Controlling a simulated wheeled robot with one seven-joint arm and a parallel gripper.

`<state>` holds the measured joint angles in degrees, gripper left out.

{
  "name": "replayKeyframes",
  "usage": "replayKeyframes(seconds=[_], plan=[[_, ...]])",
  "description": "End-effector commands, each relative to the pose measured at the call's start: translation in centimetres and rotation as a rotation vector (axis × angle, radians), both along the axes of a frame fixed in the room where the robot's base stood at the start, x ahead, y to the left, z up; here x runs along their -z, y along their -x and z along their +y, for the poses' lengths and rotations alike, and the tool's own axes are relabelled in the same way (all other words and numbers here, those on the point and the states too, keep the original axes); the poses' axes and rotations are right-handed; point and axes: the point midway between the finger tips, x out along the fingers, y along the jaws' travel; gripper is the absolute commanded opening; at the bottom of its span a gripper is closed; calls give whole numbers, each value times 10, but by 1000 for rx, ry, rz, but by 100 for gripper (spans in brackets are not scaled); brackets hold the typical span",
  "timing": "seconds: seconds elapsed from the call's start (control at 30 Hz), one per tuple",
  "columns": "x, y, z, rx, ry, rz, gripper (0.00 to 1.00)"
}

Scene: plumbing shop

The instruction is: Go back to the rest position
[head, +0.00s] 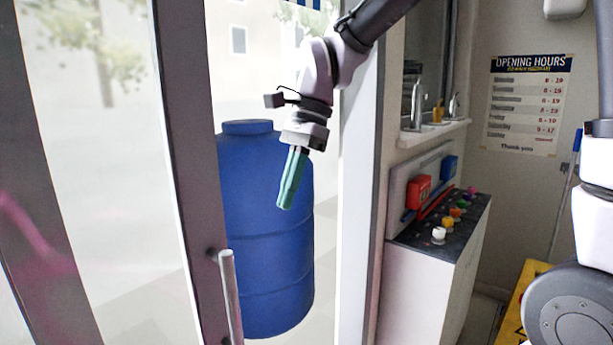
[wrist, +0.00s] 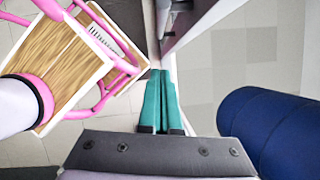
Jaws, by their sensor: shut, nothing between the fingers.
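My gripper (head: 284,207) hangs from the arm in the upper middle of the head view, its teal fingers pointing down and slightly left. The fingers are together and hold nothing. In the wrist view my gripper (wrist: 161,74) also shows shut, with its fingertips over a door edge or threshold. In the head view it is in front of the blue barrel (head: 265,240), in the doorway opening. No other object of the task shows.
A glass door (head: 175,150) with a metal handle (head: 230,290) stands at left. The door frame (head: 360,200) is close on the right. A counter (head: 425,290) with small coloured items, an opening-hours sign (head: 525,105) and a yellow board (head: 520,295) are further right.

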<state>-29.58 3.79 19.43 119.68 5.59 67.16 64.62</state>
Motion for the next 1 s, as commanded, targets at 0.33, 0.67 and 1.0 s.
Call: replayKeyframes(seconds=[0.33, 0.67, 1.0], plan=[[-32, -22, -35, -16, -28, -95, 0], [-73, -56, -204, -177, -9, -631, 0], [-85, -32, -304, -333, 163, -938, 0]])
